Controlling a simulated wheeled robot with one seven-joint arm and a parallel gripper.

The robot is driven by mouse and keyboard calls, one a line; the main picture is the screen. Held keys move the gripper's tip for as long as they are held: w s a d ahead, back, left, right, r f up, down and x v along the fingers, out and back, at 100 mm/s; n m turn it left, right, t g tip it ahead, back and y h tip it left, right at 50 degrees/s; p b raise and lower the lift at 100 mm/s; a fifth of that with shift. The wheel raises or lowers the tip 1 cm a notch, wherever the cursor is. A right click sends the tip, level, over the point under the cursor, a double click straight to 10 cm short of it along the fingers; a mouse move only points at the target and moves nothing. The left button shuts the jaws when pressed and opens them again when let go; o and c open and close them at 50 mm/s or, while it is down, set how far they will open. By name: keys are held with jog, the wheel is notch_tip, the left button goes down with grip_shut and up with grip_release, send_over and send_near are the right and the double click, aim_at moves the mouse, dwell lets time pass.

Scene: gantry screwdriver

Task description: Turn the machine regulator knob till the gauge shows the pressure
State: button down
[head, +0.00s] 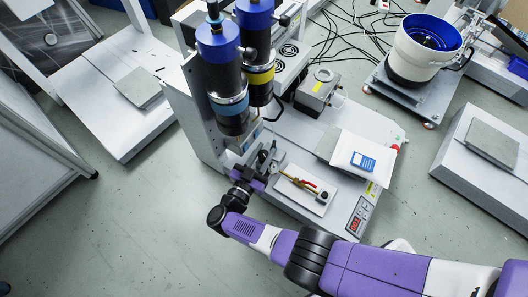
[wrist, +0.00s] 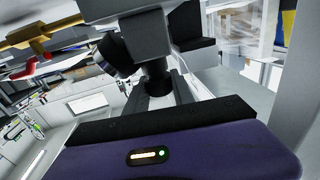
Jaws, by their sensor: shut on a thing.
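My gripper (head: 254,177) is at the front left edge of the grey machine (head: 205,125), below its two upright cylinders. In the wrist view, its fingers (wrist: 160,90) are shut on a dark round knob (wrist: 157,72) under a grey block (wrist: 145,38). The knob is mostly hidden by my gripper in the head view. A dark round part (wrist: 114,54) beside the block may be the gauge; its face and reading cannot be made out. A small red digital display (head: 355,224) is on the machine's front; its digits are too small to read.
Blue-capped cylinders (head: 220,50) rise close behind my gripper. A white plate with a red-and-yellow tool (head: 302,184) lies to its right. A white bag (head: 362,158) and a white bowl feeder (head: 424,48) are farther right. The floor at left is open.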

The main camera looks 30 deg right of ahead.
aim_at(261, 159)
dwell(0.4)
jog(key=c, duration=1.1)
grip_release()
jog(key=shift+v, duration=3.9)
